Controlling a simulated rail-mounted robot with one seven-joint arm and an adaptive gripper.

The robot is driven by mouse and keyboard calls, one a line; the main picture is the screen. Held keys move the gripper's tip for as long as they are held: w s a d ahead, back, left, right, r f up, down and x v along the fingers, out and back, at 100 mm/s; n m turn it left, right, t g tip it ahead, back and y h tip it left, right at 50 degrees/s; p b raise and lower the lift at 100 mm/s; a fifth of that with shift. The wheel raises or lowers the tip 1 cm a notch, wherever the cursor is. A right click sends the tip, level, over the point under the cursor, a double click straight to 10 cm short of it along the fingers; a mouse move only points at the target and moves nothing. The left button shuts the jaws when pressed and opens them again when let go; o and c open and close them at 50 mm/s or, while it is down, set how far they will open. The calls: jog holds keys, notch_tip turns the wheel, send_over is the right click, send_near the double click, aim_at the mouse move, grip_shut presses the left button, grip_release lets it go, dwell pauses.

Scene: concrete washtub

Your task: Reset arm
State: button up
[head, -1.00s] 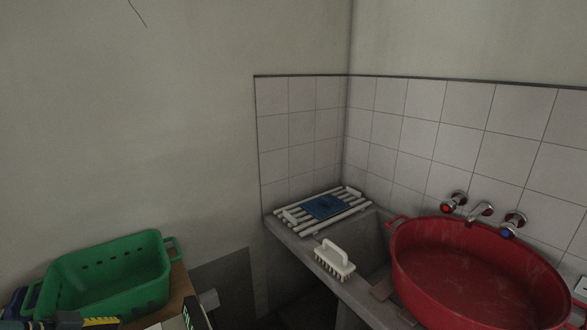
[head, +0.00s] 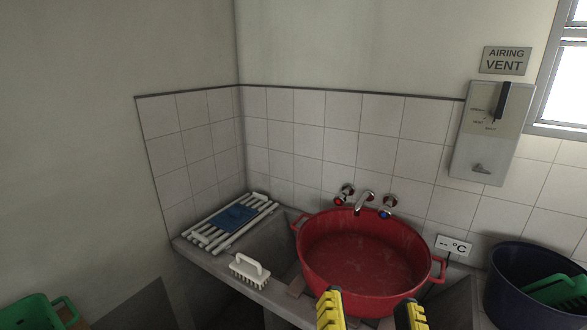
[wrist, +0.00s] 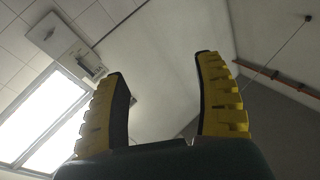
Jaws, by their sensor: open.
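My gripper (head: 370,312) shows at the bottom of the head view, its two yellow and black fingers spread apart. It is in front of the large red basin (head: 360,262) in the concrete washtub. In the wrist view my gripper (wrist: 165,100) is open, with nothing between the fingers. That view looks up at the ceiling, a bright window (wrist: 45,125) and the wall box (wrist: 62,38).
A white brush (head: 250,272) lies on the tub's front edge. A white slatted rack (head: 225,225) with a blue cloth (head: 236,216) is behind it. A dark blue tub (head: 510,295) is at right, a green basket (head: 35,312) at lower left. Taps (head: 364,200) are above the basin.

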notch_tip(320, 180, up, 42)
jog(key=s+a+n+t+p, duration=0.1)
jog(key=n+p, duration=0.2)
jog(key=p, duration=3.5)
jog(key=shift+s+f+t+y, duration=0.2)
jog(key=shift+s+t+y, duration=0.1)
jog(key=shift+s+t, duration=0.1)
